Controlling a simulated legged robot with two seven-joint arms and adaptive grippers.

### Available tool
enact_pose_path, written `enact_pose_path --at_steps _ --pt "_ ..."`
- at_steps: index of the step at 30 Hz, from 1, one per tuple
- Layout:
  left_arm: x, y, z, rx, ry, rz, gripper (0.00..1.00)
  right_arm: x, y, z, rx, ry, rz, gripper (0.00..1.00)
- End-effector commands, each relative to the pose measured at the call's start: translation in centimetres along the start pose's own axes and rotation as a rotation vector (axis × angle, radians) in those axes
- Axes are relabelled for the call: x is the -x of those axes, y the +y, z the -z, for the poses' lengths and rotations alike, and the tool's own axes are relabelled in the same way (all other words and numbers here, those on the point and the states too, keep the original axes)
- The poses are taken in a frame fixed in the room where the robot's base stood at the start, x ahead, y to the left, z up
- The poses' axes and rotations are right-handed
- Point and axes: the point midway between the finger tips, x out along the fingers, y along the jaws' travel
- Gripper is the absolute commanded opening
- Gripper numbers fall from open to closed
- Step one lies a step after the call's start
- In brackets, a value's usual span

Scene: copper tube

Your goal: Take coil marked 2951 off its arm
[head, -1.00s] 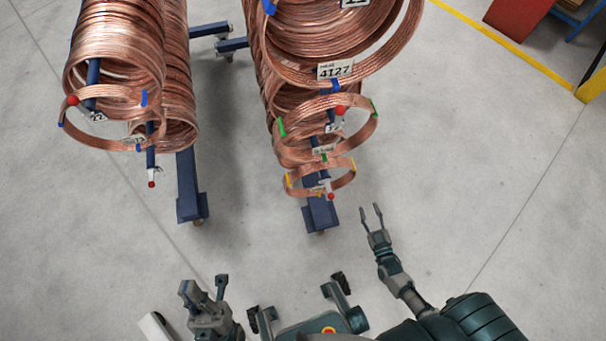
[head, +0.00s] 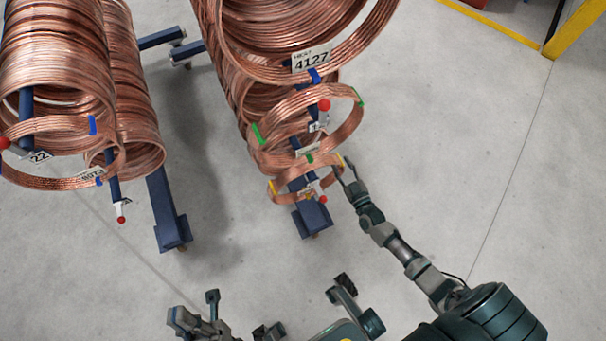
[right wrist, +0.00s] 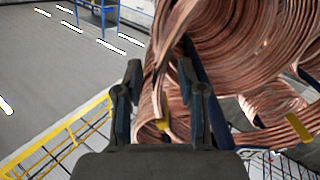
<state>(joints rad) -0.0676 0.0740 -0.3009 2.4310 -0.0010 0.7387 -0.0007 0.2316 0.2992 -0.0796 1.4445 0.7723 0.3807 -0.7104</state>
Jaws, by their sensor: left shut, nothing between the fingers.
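I cannot read 2951 on any tag. A small copper coil with yellow tape (head: 290,197) hangs frontmost at the end of the middle rack's blue arm, its tag too small to read. My right gripper (head: 348,167) is at this coil's right edge. In the right wrist view, the right gripper's fingers (right wrist: 160,88) stand apart, with a copper band with yellow tape (right wrist: 160,122) showing between them; I cannot tell whether they touch it. My left gripper (head: 196,306) is shut and empty at the bottom of the head view, away from the coils.
A green-taped coil (head: 347,125) and a large coil tagged 4127 (head: 368,45) hang close behind. Another rack's coils (head: 135,110) stand at left, with red-tipped arm ends. Yellow barriers (head: 575,25) are at the far right. The floor at right is clear.

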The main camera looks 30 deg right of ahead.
Motion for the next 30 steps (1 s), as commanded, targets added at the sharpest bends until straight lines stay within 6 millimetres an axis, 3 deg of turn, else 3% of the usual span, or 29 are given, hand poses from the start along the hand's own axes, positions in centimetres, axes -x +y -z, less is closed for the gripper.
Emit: enact_pose_path --at_steps 10,14,15,30 --pt "-0.08 -0.08 -0.45 0.0 0.0 -0.001 0.0 -0.98 0.09 0.23 0.001 0.003 0.0 0.37" --pt "-0.04 -0.09 -0.55 0.0 -0.002 -0.001 0.0 -0.96 0.07 0.2 0.001 0.002 0.0 0.04" --pt "-0.04 -0.09 -0.56 0.0 -0.002 -0.001 0.0 -0.96 0.07 0.19 0.001 0.002 0.0 0.0" --pt "-0.23 -0.06 -0.37 0.0 0.003 -0.002 0.0 -1.01 0.16 0.55 -0.002 0.007 -0.002 0.0"
